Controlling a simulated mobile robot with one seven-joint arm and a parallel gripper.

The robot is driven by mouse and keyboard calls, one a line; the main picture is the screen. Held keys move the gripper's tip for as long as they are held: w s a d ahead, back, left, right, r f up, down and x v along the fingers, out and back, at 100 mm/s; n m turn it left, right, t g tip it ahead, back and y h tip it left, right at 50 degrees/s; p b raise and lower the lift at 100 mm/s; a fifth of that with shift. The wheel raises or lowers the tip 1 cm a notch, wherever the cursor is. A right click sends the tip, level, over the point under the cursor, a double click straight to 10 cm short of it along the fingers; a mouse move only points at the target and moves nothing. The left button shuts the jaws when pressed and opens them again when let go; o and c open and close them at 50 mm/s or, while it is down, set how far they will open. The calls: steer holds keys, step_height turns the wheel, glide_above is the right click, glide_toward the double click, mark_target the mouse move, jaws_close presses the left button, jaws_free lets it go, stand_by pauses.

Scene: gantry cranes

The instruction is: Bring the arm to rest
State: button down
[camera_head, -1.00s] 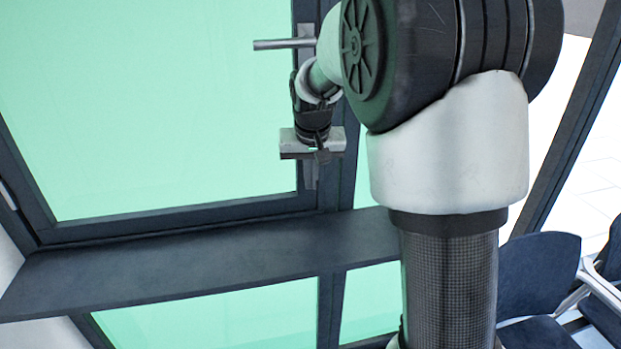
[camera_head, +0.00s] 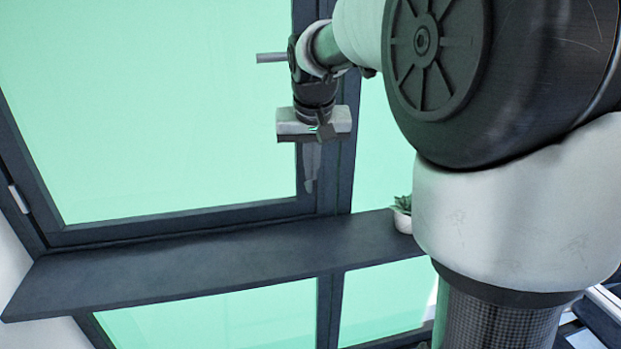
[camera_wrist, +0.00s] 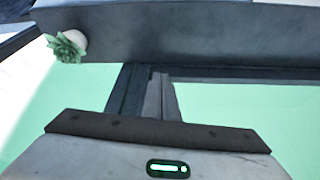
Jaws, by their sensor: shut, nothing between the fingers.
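My gripper (camera_head: 314,138) hangs in front of the window frame in the head view, above the sill, with its pale, wide body level. It is shut and holds nothing. In the wrist view its pale body and dark edge (camera_wrist: 160,132) fill the bottom of the picture. My arm's large dark joint and white link fill the right side of the head view and hide what is behind them.
A green-paned window (camera_head: 160,110) with a dark frame stands behind my gripper. A metal window handle (camera_head: 271,57) sticks out left of my wrist. A dark sill (camera_head: 190,262) runs below, carrying a small potted succulent (camera_head: 403,222), also in the wrist view (camera_wrist: 68,45).

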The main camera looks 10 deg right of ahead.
steer(key=s+r+p, duration=0.4)
steer(key=s+r, duration=0.3)
steer(key=s, duration=0.6)
steer(key=s+a+n+t+p, duration=0.1)
steer(key=s+p, duration=0.2)
steer(key=s, duration=1)
steer(key=shift+s+f+n+y, duration=0.2)
steer(key=shift+f+n+y, duration=0.2)
